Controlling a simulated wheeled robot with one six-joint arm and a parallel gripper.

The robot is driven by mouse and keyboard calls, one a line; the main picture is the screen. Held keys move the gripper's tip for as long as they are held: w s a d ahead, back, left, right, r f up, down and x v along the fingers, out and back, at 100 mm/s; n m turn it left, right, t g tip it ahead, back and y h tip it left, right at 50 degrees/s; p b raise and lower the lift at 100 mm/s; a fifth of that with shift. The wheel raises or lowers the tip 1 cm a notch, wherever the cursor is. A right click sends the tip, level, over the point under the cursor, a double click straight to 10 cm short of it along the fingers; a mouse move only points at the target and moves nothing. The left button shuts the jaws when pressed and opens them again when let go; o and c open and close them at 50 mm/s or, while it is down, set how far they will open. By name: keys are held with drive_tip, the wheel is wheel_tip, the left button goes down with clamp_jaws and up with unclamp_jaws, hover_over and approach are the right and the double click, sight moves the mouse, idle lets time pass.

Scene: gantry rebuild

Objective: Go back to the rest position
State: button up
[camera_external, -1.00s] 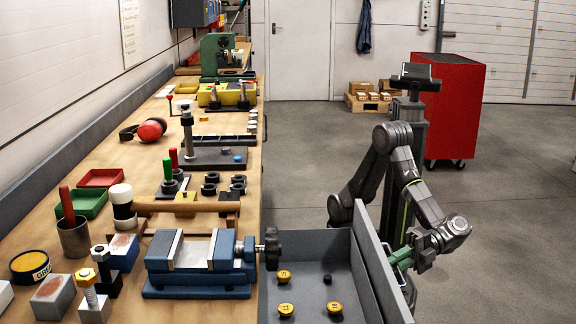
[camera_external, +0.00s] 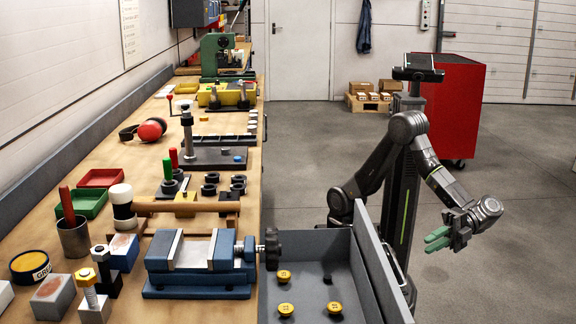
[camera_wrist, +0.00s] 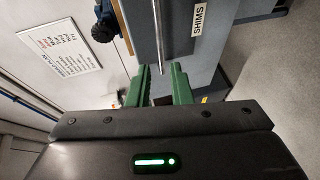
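My gripper (camera_external: 437,240) with green fingers hangs at the end of my arm, to the right of the grey bin and over the open floor. In the wrist view its two green fingers (camera_wrist: 160,88) are apart with nothing held between them. Behind the fingers is the outer wall of the grey bin (camera_wrist: 190,50), with a metal rail and a SHIMS label. My gripper is apart from the bin in the external view.
The grey bin (camera_external: 372,262) holds yellow knobs and stands at the bench's right end. A blue vise (camera_external: 200,262) sits on the workbench (camera_external: 130,215). A red cabinet (camera_external: 468,110) stands behind my arm. The floor to the right is clear.

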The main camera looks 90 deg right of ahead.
sight(395, 261)
drive_tip(key=shift+s+d+r, duration=0.1)
drive_tip(key=shift+s+d, duration=0.1)
drive_tip(key=shift+s, duration=0.3)
drive_tip(key=shift+w, duration=0.1)
drive_tip(key=shift+b+x, duration=1.85)
drive_tip(key=shift+x, duration=5.15)
drive_tip(key=p+v, duration=0.3)
drive_tip(key=v, duration=0.8)
drive_tip(key=shift+s, duration=0.3)
drive_tip(key=shift+s+d+r, duration=0.1)
drive_tip(key=shift+d, duration=0.05)
